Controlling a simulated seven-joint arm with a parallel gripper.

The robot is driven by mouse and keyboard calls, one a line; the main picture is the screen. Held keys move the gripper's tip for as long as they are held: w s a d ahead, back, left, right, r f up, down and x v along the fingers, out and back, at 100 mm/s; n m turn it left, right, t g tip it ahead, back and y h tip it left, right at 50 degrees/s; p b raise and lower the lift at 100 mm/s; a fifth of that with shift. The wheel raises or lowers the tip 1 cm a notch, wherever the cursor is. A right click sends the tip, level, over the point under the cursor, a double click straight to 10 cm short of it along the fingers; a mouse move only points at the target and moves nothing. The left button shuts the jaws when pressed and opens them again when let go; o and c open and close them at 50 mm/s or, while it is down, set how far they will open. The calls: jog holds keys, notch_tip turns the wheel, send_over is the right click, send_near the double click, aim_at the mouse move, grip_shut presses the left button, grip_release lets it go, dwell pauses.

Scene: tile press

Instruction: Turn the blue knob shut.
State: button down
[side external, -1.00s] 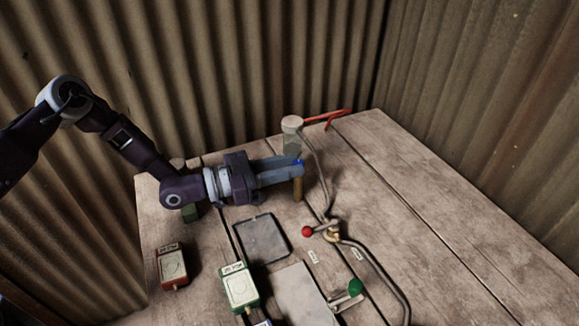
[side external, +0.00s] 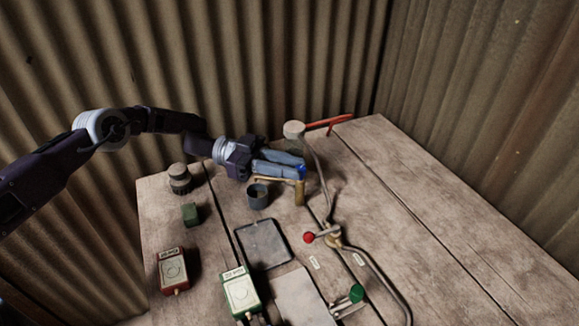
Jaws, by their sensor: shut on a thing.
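The blue knob (side external: 302,170) sits at the top of a brass-coloured upright post (side external: 300,193) at the back middle of the table. My gripper (side external: 297,169) reaches in from the left, with its blue-grey fingers level and shut on the blue knob. The fingers hide most of the knob, so its turn angle cannot be told. A brass spout (side external: 268,180) runs left from the post, above a small dark cup (side external: 258,196).
A green-knobbed lever (side external: 356,293), a dark tray (side external: 262,245), a red box (side external: 173,270), a green box (side external: 240,291), a green block (side external: 190,214) and a dark jar (side external: 179,178) lie nearer or left. The table's right side is clear.

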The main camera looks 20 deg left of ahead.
jog(key=shift+r+g, duration=0.1)
jog(key=shift+g, duration=0.3)
jog(key=c, duration=1.2)
grip_release()
jog(key=a, duration=0.7)
